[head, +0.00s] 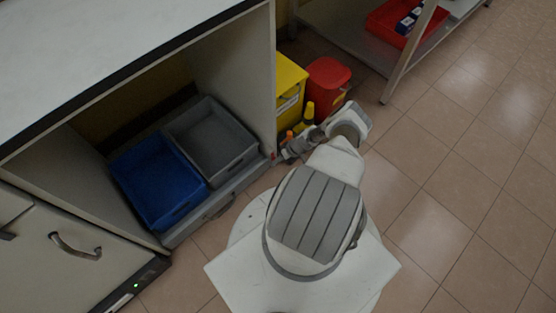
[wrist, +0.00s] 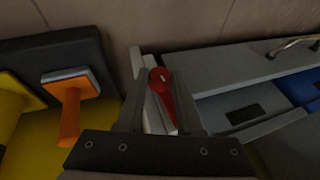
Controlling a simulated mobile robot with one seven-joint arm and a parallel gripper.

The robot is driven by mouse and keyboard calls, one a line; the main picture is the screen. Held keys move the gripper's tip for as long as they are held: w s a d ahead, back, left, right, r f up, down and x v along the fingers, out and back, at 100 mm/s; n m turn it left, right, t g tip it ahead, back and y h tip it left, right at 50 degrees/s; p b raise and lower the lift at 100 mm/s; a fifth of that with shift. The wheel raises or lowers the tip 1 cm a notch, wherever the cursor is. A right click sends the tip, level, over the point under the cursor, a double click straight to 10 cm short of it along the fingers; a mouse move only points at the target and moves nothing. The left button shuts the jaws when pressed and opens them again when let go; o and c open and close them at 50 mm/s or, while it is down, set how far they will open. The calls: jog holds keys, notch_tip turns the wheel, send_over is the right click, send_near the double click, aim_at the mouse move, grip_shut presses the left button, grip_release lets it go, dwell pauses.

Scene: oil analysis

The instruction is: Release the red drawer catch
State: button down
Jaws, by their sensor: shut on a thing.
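The red catch (wrist: 164,88) shows in the wrist view as a rounded lever at the end of the grey drawer front (wrist: 225,70). My gripper (wrist: 160,100) has one finger on each side of the catch and is shut on it. In the head view my gripper (head: 288,154) is low at the right end of the drawer (head: 215,203), by the cabinet's side wall. A small red spot, likely the catch (head: 274,159), shows just left of my fingers. The drawer's metal handle (wrist: 292,46) is clear of my gripper.
The drawer holds a blue tray (head: 158,181) and a grey tray (head: 211,140). A yellow bin (head: 289,85), a red bin (head: 328,80) and a yellow bottle (head: 308,114) stand close beside my gripper. An orange-handled thing (wrist: 70,112) is left in the wrist view. Floor at right is clear.

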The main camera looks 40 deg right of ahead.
jog(key=shift+w, duration=0.1)
jog(key=c, duration=0.6)
grip_release()
jog(key=shift+o, duration=0.2)
jog(key=p+v, duration=0.7)
jog(key=v, duration=1)
jog(key=shift+s+r, duration=0.2)
jog(key=shift+d, duration=0.1)
